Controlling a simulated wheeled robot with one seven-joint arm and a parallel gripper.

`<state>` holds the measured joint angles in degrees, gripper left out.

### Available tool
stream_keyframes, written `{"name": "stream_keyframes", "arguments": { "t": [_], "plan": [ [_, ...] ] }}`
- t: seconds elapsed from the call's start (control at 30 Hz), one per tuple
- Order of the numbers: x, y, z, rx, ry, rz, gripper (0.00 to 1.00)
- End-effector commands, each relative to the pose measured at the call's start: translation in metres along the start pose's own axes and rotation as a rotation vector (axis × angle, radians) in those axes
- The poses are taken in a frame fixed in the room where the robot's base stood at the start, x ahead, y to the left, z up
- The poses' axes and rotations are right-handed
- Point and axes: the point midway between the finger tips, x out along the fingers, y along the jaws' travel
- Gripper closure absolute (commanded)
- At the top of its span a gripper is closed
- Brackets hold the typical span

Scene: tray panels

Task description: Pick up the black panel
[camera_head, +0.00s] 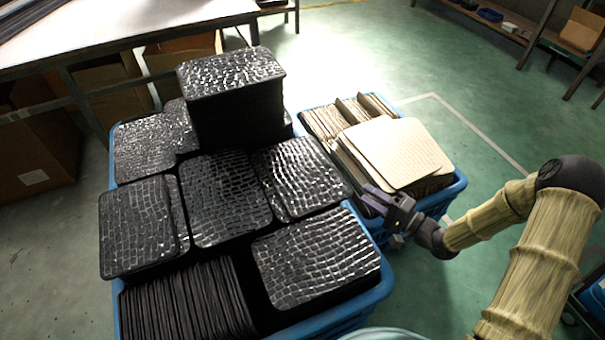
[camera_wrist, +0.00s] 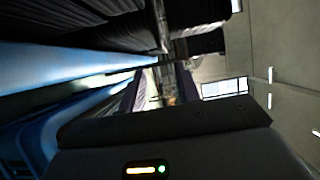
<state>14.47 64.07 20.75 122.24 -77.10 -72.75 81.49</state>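Black panels with a shiny crocodile-like texture fill a blue crate (camera_head: 384,282) in the head view. One lies on top at the front right (camera_head: 315,257), others lie at the middle (camera_head: 224,196), the left (camera_head: 138,225) and the centre right (camera_head: 302,177). A tall stack (camera_head: 231,72) rises at the back. My gripper (camera_head: 368,197) is just right of this crate, near the centre-right panel, pointing left. In the wrist view its two fingers (camera_wrist: 160,92) stand apart with nothing clearly between them. Dark panel edges (camera_wrist: 85,28) show there at the top.
A second blue crate (camera_head: 456,190) with beige panels (camera_head: 395,150) stands at the right, close to my gripper. Upright black panels (camera_head: 185,300) fill the front left of the first crate. A table (camera_head: 110,30) with cardboard boxes beneath is behind. Green floor at the right is open.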

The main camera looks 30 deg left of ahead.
Motion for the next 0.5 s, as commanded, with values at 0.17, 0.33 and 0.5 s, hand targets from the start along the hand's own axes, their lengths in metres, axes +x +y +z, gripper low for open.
{"name": "stream_keyframes", "arguments": {
  "t": [0.17, 0.33, 0.5],
  "plan": [
    [0.03, 0.002, 0.001, -0.003, -0.003, 0.0, 0.67],
    [0.04, 0.0, 0.001, 0.0, 0.0, 0.0, 0.67],
    [0.04, 0.0, 0.0, 0.0, 0.0, 0.0, 0.67]
  ]
}}
